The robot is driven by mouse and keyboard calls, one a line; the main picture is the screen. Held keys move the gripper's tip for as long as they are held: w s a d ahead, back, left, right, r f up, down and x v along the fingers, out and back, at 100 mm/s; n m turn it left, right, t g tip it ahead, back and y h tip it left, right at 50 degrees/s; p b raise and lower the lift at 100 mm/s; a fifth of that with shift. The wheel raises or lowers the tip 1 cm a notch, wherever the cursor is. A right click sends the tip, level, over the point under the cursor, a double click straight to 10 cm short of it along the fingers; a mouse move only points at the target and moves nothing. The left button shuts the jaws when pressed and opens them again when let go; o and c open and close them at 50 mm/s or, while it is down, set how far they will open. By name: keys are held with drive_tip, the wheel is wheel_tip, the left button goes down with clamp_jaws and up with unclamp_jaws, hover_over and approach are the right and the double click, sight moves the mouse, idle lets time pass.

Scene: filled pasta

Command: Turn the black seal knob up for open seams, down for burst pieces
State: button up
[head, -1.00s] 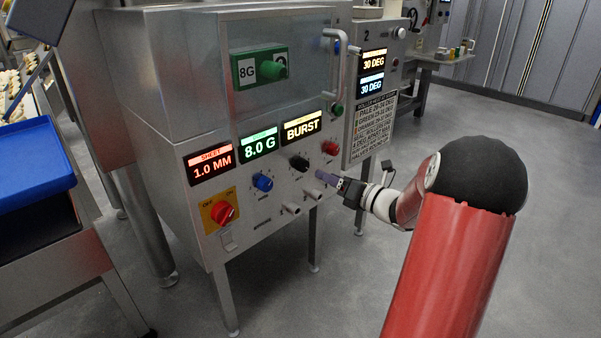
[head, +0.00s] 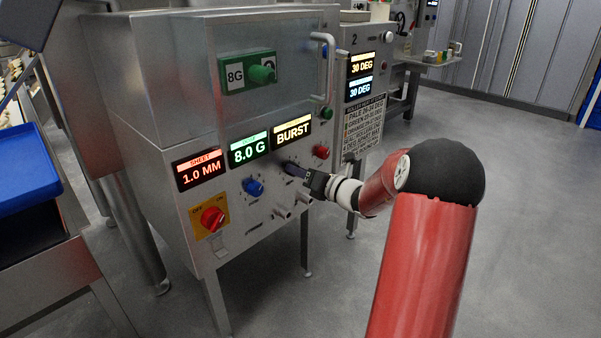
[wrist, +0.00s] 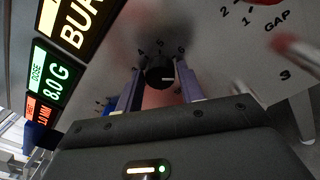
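The black seal knob (wrist: 160,76) is on the steel front panel, below the display reading BURST (head: 293,132). In the wrist view it sits between the two fingers of my gripper (wrist: 158,85), with a small gap seeming to show on each side. In the head view my gripper (head: 292,169) reaches the panel at the knob and hides most of it. The fingers are apart, around the knob; no firm contact shows. A white pointer mark shows on the knob's face.
A blue knob (head: 253,187) is to the left and a red knob (head: 320,152) to the right. A red switch (head: 212,219) is lower left. Metal pegs (head: 281,212) jut out below. Displays read 1.0 MM (head: 201,169) and 8.0 G (head: 249,149). A door handle (head: 325,67) projects above.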

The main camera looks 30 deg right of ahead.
drive_tip(key=c, duration=0.5)
drive_tip(key=shift+c, duration=0.2)
drive_tip(key=n+b, duration=0.3)
drive_tip(key=n, duration=0.2)
drive_tip(key=n+b, duration=0.3)
drive_tip(key=n, duration=0.3)
drive_tip(key=n+h+b, duration=0.1)
drive_tip(key=n+b, duration=0.3)
drive_tip(key=n, duration=0.1)
drive_tip(key=shift+s+a+n, duration=0.15)
drive_tip(key=shift+a+n, duration=0.1)
drive_tip(key=shift+n, duration=0.15)
drive_tip(key=o, duration=1)
